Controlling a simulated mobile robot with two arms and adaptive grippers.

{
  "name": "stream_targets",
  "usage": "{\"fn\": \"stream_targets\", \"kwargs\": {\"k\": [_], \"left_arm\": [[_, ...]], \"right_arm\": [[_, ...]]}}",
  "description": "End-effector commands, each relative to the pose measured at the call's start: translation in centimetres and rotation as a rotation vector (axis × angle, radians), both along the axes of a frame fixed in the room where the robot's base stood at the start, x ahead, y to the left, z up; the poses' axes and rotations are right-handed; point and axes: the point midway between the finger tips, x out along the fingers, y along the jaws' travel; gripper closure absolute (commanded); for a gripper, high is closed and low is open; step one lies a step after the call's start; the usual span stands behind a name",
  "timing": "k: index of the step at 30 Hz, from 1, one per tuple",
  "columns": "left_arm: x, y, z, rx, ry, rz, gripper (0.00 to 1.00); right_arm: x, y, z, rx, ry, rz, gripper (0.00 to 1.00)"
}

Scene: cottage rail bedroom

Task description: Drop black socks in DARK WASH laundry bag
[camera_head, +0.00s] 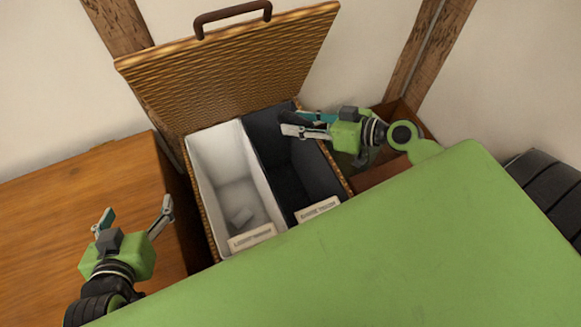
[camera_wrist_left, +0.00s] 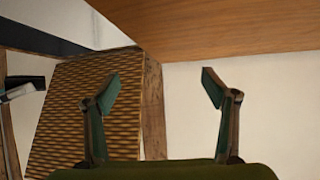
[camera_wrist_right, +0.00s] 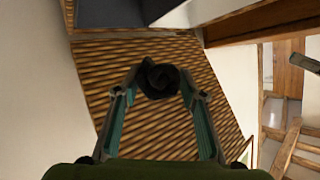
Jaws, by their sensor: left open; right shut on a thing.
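An open wicker hamper holds a dark-lined DARK WASH bag (camera_head: 313,180) on the right and a white-lined LIGHT WASH bag (camera_head: 205,156) on the left. The DARK WASH label (camera_head: 317,209) is at the front rim. My right gripper (camera_head: 291,122) is over the back part of the dark bag. It is shut on rolled black socks (camera_wrist_right: 158,78), which show between its fingertips in the right wrist view; against the dark lining they are hard to make out in the head view. My left gripper (camera_head: 137,214) is open and empty, left of the hamper.
The hamper's wicker lid (camera_head: 235,65) stands raised at the back against the wall. A wooden cabinet (camera_head: 85,205) is at the left, below my left gripper. A small pale item (camera_head: 241,215) lies in the white bag. A wooden box (camera_head: 385,170) stands right of the hamper.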

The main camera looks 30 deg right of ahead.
Motion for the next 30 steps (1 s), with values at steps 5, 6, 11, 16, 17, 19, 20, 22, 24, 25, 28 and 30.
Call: {"fn": "stream_targets", "kwargs": {"k": [5, 6, 11, 16, 17, 19, 20, 22, 24, 25, 28, 30], "left_arm": [[1.0, -0.4, 1.1, -0.016, -0.068, -0.006, 0.22], [1.3, -0.6, 1.5, -0.021, -0.092, -0.007, 0.22], [2.5, -1.2, 3.6, -0.046, -0.196, -0.014, 0.22], [3.5, -1.7, 5.8, -0.072, -0.305, -0.021, 0.22], [3.6, -1.8, 6.3, -0.078, -0.325, -0.022, 0.22], [3.9, -2.0, 7.2, -0.089, -0.37, -0.025, 0.22], [4.0, -2.1, 7.7, -0.093, -0.391, -0.026, 0.22], [4.3, -2.3, 8.7, -0.106, -0.437, -0.03, 0.22], [4.4, -2.5, 9.7, -0.118, -0.486, -0.032, 0.22], [4.5, -2.6, 10.2, -0.123, -0.505, -0.034, 0.22], [4.6, -2.8, 11.7, -0.14, -0.573, -0.037, 0.22], [4.6, -2.9, 12.7, -0.152, -0.622, -0.04, 0.22]], "right_arm": [[0.0, 0.0, -0.5, 0.0, 0.0, 0.0, 0.81], [0.0, 0.0, -0.7, 0.0, 0.0, 0.0, 0.81], [0.0, 0.0, -1.3, 0.001, 0.001, 0.0, 0.81], [0.0, 0.0, -1.9, 0.001, 0.001, 0.0, 0.81], [0.0, 0.0, -2.0, 0.001, 0.001, 0.0, 0.81], [0.0, 0.0, -2.3, 0.001, 0.001, 0.0, 0.81], [0.0, 0.0, -2.4, 0.001, 0.001, 0.0, 0.81], [0.0, 0.0, -2.7, 0.001, 0.001, 0.0, 0.81], [0.0, 0.0, -2.9, 0.001, 0.001, 0.0, 0.81], [0.0, 0.0, -3.0, 0.001, 0.001, 0.0, 0.81], [0.0, 0.0, -3.4, 0.001, 0.001, 0.0, 0.81], [0.0, 0.0, -3.7, 0.001, 0.001, 0.0, 0.81]]}}
